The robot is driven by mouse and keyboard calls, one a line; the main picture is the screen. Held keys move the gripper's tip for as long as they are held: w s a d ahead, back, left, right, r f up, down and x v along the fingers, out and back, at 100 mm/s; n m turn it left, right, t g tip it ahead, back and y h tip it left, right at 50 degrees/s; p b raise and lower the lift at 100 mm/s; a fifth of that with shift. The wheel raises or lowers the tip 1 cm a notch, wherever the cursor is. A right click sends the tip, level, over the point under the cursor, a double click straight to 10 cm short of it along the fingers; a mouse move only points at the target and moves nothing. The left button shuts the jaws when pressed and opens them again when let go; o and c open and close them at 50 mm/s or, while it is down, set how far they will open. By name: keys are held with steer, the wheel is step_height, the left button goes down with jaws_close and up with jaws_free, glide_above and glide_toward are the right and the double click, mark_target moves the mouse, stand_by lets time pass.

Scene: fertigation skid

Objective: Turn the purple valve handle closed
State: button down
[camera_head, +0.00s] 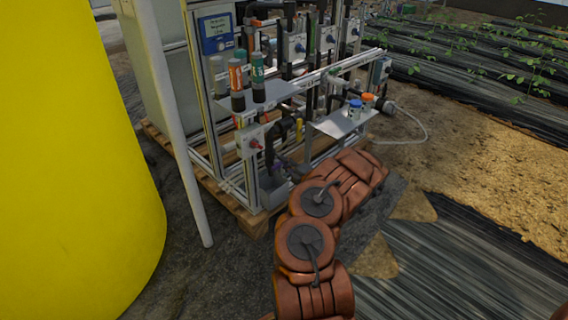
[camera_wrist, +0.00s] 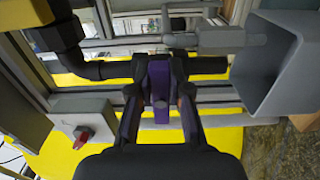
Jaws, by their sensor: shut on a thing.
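The purple valve handle (camera_wrist: 160,90) shows in the middle of the wrist view, pointing along the line of my gripper. It sits on a black pipe (camera_wrist: 208,66) that runs across the picture. My gripper (camera_wrist: 160,100) has one finger on each side of the handle and is shut on it. In the head view a small purple spot of the handle (camera_head: 277,168) shows low on the skid, beyond my brown arm. My arm hides part of that area, and the gripper is hard to make out there.
A grey box with a red knob (camera_wrist: 81,136) is left of the gripper in the wrist view. A grey open bin (camera_wrist: 268,65) stands close on the right. Metal frame rails (camera_wrist: 215,94) run behind the handle. A large yellow tank (camera_head: 70,160) fills the head view's left side.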

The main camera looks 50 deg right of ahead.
steer(key=c, duration=1.1)
jaws_free()
steer(key=s, duration=1.2)
steer(key=shift+a, duration=0.1)
